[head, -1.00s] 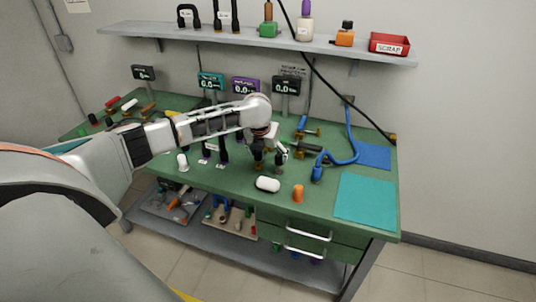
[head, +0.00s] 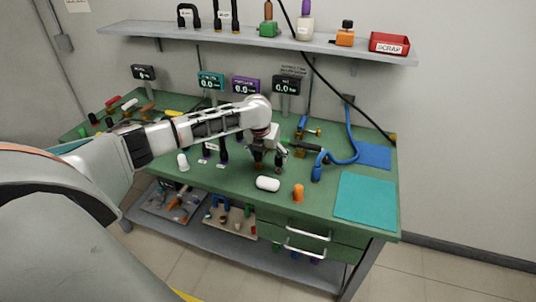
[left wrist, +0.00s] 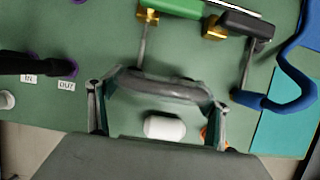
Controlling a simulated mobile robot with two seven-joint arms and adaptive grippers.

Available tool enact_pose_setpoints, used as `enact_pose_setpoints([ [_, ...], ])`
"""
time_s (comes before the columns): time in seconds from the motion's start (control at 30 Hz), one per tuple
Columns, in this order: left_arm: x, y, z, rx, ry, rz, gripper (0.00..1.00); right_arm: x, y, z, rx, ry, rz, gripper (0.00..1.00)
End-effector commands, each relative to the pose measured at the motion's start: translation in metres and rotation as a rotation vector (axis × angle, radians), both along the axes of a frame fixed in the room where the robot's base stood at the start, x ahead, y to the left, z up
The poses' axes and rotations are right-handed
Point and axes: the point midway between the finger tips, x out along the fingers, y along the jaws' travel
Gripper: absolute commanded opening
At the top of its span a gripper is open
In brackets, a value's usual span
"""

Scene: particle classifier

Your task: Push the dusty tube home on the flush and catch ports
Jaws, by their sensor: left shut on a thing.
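My left gripper (head: 268,166) is over the middle of the green bench. In the left wrist view its two fingers (left wrist: 157,98) stand apart at either end of a dark grey curved tube (left wrist: 160,83), which looks like the dusty tube. The fingers are shut on it. Whether its ends touch any port cannot be told. A green block with brass fittings (left wrist: 148,14) lies beyond the tube, beside a black-handled piece (left wrist: 245,24). I cannot tell which fittings are the flush and catch ports. My right gripper is not in view.
A white capsule (head: 268,184) and an orange piece (head: 298,193) are near the front edge. A blue hose (head: 352,140) and teal mat (head: 365,198) are at the right. A black tube (left wrist: 30,63) stands by IN and OUT labels at the left.

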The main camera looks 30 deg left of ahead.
Motion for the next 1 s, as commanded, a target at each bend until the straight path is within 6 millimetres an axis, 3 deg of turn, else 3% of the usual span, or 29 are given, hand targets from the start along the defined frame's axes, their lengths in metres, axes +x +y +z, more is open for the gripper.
enact_pose_setpoints([
  [1.0,-0.001,0.000,-0.024,0.000,0.002,0.000,0.53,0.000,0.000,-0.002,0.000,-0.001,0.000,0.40],
])
